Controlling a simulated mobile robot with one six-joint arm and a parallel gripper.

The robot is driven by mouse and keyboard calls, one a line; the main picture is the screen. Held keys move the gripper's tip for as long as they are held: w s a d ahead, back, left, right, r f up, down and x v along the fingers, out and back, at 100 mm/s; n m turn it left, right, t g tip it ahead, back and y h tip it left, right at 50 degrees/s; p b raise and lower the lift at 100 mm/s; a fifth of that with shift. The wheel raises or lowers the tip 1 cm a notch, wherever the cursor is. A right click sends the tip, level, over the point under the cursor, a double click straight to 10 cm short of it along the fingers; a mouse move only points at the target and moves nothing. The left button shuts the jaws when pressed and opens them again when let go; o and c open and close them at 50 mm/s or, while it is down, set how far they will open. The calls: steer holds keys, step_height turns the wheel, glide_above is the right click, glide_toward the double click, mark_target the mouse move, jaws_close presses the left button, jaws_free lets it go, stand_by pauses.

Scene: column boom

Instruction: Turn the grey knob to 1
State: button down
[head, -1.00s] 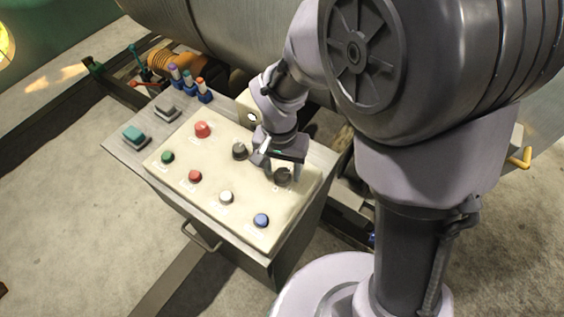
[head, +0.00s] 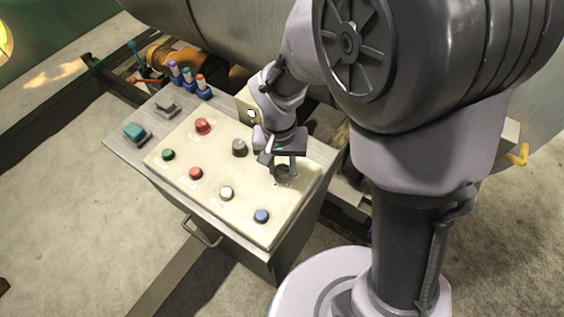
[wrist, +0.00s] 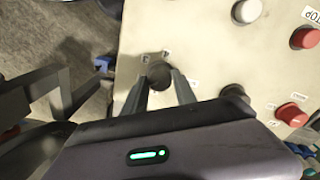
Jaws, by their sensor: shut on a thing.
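The grey knob (head: 282,172) sits at the right end of the cream panel (head: 215,165) on the console. My gripper (head: 281,168) points down over it, with its fingers on either side of the knob. In the wrist view the round dark knob (wrist: 159,74) shows between the two fingertips of my gripper (wrist: 160,82), which are shut on it. The knob's pointer direction cannot be told.
A second dark knob (head: 240,148) stands close by to the left. Teal (head: 134,133) and grey switches lie further left.

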mark_target(280, 171)
steer(key=n+p, duration=0.2)
steer(key=n, duration=0.3)
steer(key=shift+r+n, duration=0.1)
steer(key=shift+n, duration=0.2)
steer(key=shift+n+p, duration=0.75)
steer(key=shift+n, duration=1.35)
steer(key=c, duration=1)
jaws_free()
step_height(280, 171, up, 17)
steer(key=p, duration=0.6)
steer(key=shift+s+a, duration=0.25)
